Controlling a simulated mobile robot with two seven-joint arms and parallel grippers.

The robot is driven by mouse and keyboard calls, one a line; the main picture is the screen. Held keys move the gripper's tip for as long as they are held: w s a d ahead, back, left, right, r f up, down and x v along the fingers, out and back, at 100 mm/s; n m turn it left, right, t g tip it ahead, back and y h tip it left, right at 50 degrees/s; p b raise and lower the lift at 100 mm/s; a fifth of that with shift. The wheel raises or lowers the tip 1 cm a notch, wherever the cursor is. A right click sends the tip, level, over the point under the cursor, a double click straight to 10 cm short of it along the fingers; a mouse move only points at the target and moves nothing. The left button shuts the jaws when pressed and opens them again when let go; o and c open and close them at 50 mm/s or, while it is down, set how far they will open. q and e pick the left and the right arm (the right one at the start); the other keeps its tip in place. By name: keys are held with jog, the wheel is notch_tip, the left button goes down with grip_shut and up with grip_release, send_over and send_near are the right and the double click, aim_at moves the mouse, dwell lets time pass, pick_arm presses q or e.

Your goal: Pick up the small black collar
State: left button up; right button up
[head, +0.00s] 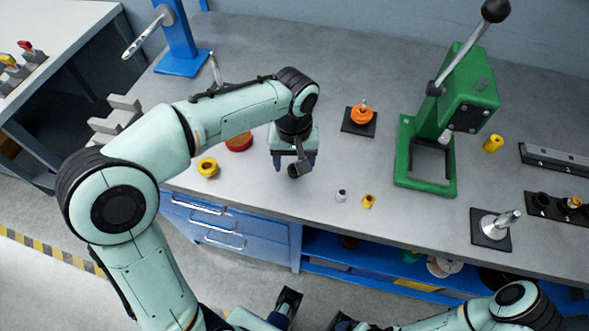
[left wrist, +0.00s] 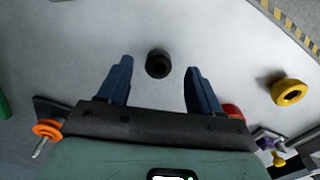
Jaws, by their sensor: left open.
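The small black collar (head: 293,171) lies on the grey bench top, right by my left gripper in the head view. It also shows in the left wrist view (left wrist: 158,64) as a short dark ring with a hole. My left gripper (head: 296,161) points down over the bench.
A yellow pulley (head: 207,168) and a red disc (head: 238,143) lie to the left. A small grey part (head: 341,195) and a small yellow part (head: 368,202) stand to the right. An orange pulley (head: 362,115) on a black plate and a green press (head: 405,165) stand further right.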

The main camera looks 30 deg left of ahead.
pick_arm(q)
notch_tip(320, 180, down, 3)
jog(key=shift+r, duration=0.2)
jog(key=c, duration=1.1)
pick_arm(e)
jog(key=shift+f, duration=0.2)
pick_arm(q)
jog(key=shift+r, duration=0.1)
notch_tip(320, 180, up, 20)
jog(key=p, duration=0.4)
pick_arm(e)
jog(key=r, duration=0.1)
jog(key=w+r, duration=0.1)
jog(key=r, duration=0.3)
jog(key=shift+w, duration=0.3)
